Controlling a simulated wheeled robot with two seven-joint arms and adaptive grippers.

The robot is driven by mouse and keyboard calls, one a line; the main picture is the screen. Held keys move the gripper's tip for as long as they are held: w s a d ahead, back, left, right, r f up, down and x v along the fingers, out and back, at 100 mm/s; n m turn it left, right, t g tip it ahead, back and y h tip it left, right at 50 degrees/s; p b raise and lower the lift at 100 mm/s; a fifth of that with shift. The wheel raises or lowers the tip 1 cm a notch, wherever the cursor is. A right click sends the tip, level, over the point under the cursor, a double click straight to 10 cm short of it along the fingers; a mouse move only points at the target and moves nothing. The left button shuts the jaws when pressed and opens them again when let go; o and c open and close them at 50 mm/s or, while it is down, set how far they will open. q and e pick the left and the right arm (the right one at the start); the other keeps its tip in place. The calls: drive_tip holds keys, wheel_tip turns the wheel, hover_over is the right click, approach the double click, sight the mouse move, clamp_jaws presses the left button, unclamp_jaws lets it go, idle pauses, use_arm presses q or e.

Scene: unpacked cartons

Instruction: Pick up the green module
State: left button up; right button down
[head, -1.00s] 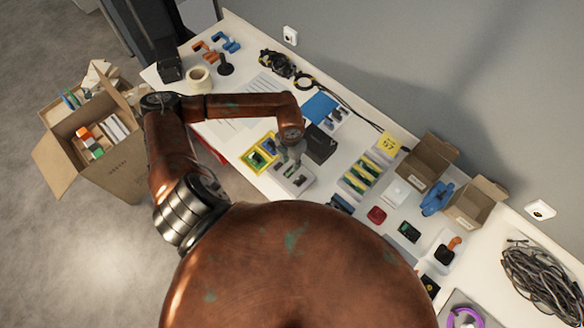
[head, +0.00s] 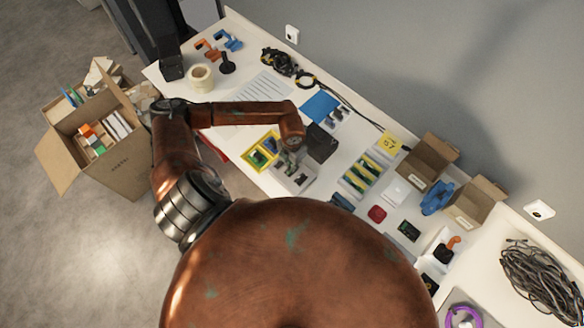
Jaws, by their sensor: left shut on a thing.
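My left arm reaches in from the left over the white table. My left gripper (head: 290,163) points down above a light grey tray (head: 297,186). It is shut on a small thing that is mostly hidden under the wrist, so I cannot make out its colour. Small dark parts lie in the grey tray. A yellow tray (head: 248,158) just left of the gripper holds green and dark pieces. A flat dark green board (head: 409,230) lies farther right on the table. I cannot tell which piece is the green module. My right gripper is not in view.
A black box (head: 322,143) stands close to the right of the gripper. A rack (head: 362,176) with yellow-edged strips, a red piece (head: 377,214) and open cartons (head: 428,160) are farther right. A large carton (head: 125,170) stands on the floor at left.

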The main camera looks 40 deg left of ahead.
use_arm(q)
drive_tip(key=shift+r, duration=0.1)
clamp_jaws()
drive_tip(key=shift+w+r, duration=0.1)
drive_tip(key=shift+r, duration=0.3)
wheel_tip(320, 180, up, 2)
drive_tip(key=shift+r, duration=0.2)
drive_tip(key=s+a+r+b, duration=0.2)
drive_tip(key=s+a+r, duration=0.1)
drive_tip(key=s+r, duration=0.6)
drive_tip(key=shift+s+a+r, duration=0.2)
drive_tip(key=shift+s+r, duration=0.15)
drive_tip(key=shift+s, duration=2.05)
